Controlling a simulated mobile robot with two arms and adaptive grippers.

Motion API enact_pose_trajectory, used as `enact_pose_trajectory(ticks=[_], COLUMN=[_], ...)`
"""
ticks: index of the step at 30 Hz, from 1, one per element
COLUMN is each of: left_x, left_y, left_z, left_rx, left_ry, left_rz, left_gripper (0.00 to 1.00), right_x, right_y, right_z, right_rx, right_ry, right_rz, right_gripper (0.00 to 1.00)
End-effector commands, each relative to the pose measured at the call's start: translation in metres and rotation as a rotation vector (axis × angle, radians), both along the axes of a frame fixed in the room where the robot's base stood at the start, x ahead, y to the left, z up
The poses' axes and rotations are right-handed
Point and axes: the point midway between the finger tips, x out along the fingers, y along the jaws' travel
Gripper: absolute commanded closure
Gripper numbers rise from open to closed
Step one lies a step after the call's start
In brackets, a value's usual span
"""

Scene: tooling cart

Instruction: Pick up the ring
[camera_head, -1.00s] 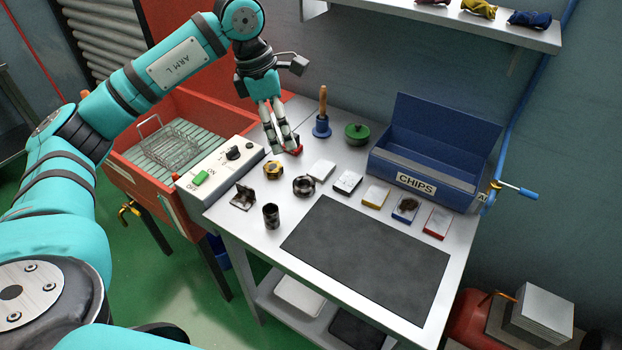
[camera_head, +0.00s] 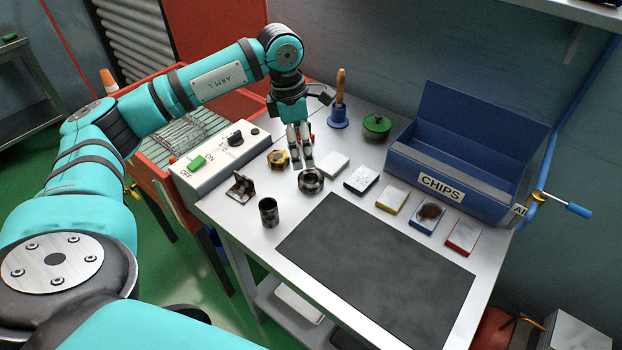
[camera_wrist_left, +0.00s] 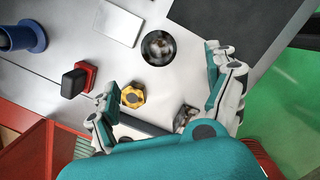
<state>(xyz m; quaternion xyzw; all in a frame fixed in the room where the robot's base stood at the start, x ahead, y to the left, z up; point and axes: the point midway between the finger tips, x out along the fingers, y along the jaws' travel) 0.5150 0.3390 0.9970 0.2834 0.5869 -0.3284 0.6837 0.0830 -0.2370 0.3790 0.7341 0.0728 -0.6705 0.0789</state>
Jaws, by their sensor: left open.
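The ring (camera_head: 311,183) is a thick, dark, blotchy metal ring lying flat on the grey cart top, left of the dark mat. My left gripper (camera_head: 302,164) points down just behind the ring, its fingertips close to the ring's far edge in the head view. In the left wrist view the ring (camera_wrist_left: 158,62) lies ahead, between the lines of the two spread fingers. The left gripper (camera_wrist_left: 166,72) is open and empty. Contact with the ring cannot be told. My right gripper is not in view.
Near the ring are a yellow-and-dark nut (camera_head: 279,160), an angle bracket (camera_head: 240,188), a dark cylinder (camera_head: 268,212) and a white block (camera_head: 333,165). A red-and-black piece (camera_wrist_left: 78,80) stands behind. The dark mat (camera_head: 375,270) is bare. A blue chips bin (camera_head: 440,180) stands at the back right.

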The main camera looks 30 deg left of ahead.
Motion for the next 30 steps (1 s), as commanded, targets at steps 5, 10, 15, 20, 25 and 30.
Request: enact_pose_trajectory(ticks=[5,10,15,20,25,30], left_x=[0.003,0.005,0.006,0.009,0.011,0.011], left_y=[-0.005,-0.006,-0.008,-0.012,-0.013,-0.013], left_z=[-0.034,-0.051,-0.063,-0.087,-0.103,-0.105], left_rx=[0.000,-0.001,-0.001,-0.001,0.000,0.000], left_ry=[0.003,0.001,0.004,0.003,0.001,0.000], left_rz=[-0.001,-0.001,-0.002,0.000,-0.001,-0.001], left_gripper=[0.12,0.12,0.12,0.12,0.12,0.12], right_x=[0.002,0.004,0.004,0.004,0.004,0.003], right_y=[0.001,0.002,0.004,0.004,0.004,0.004], right_z=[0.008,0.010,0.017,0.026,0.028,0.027], right_rx=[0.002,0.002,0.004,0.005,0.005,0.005], right_ry=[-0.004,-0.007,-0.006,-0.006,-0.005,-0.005], right_rz=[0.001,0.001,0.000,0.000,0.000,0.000], right_gripper=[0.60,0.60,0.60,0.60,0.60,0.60])
